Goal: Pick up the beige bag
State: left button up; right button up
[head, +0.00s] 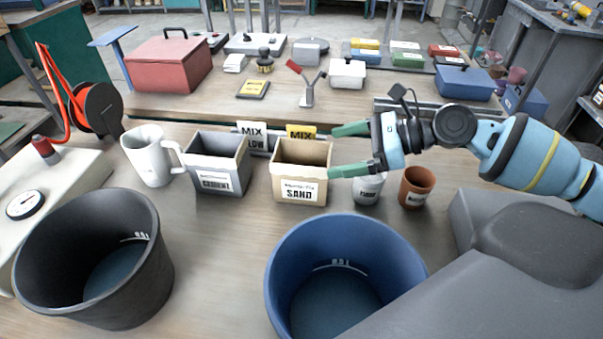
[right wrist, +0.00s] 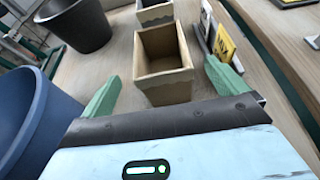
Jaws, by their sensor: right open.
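The beige bag (head: 300,188) is an open-topped, box-like container with a SAND label, standing upright on the wooden table in the head view. It also shows in the right wrist view (right wrist: 166,86), ahead of the fingers. My right gripper (head: 338,151) is open, with its two green fingers pointing left at the bag's right side. The bag's near end lies between the finger lines in the wrist view; I cannot tell whether a finger touches it. My left gripper is not in view.
A grey CEMENT container (head: 222,184) stands left of the bag, beside a white jug (head: 150,160). A white cup (head: 367,190) and a brown pot (head: 415,187) stand to the right. A blue bucket (head: 400,245) and a black bucket (head: 150,280) are in front. MIX signs (head: 300,131) stand behind.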

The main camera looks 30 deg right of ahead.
aim_at(310, 154)
jog(key=shift+x, duration=0.95)
jog(key=shift+w, duration=0.15)
jog(key=shift+x, duration=2.55)
jog(key=shift+r, duration=0.1)
jog(key=c, duration=1.8)
jog(key=shift+c, duration=0.2)
jog(key=shift+r, duration=0.2)
